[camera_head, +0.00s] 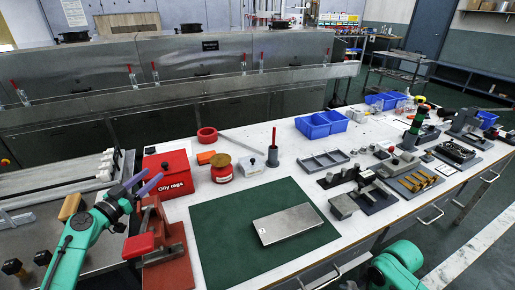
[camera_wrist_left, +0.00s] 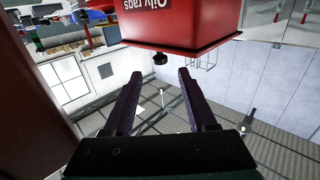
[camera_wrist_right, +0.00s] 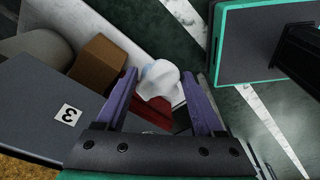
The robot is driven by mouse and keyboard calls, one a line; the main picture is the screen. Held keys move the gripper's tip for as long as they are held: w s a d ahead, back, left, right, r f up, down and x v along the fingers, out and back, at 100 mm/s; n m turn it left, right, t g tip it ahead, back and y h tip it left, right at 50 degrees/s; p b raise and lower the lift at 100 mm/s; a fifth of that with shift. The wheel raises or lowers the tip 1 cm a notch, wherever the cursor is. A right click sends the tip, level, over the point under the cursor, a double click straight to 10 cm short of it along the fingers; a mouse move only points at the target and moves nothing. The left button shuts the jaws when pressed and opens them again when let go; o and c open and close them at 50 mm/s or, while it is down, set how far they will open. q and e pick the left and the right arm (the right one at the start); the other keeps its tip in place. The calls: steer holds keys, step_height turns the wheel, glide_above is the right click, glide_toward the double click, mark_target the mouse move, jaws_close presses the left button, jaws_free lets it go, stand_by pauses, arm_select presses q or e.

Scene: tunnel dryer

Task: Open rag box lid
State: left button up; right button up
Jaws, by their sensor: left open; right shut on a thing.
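The red rag box (camera_head: 172,184), labelled "Oily rags", stands on the white bench and its lid looks shut. In the left wrist view the box (camera_wrist_left: 185,22) appears upside down, with a small black knob (camera_wrist_left: 160,58) at its lid edge. My left gripper (camera_head: 149,183) is open and empty, just in front of the box. In the left wrist view its purple fingers (camera_wrist_left: 159,76) point toward the knob, with the knob beyond the tips. My right gripper (camera_wrist_right: 160,82) is shut on a crumpled white rag (camera_wrist_right: 158,78). It is outside the head view.
A red clamp stand (camera_head: 160,240) stands close by the left gripper. A green mat (camera_head: 215,235) with a metal plate (camera_head: 288,224) lies in front. Under the right gripper are a brown block (camera_wrist_right: 97,65) and a grey surface marked 3 (camera_wrist_right: 45,105).

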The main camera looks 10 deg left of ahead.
mark_target(164, 163)
arm_select(q)
steer(key=w, duration=0.2)
steer(key=w+p, duration=0.1)
steer(key=w, duration=0.1)
steer(key=w+d, duration=0.1)
steer(key=w, duration=0.2)
steer(key=shift+w, duration=0.1)
steer(key=shift+f, duration=0.1)
jaws_close()
stand_by(1.0)
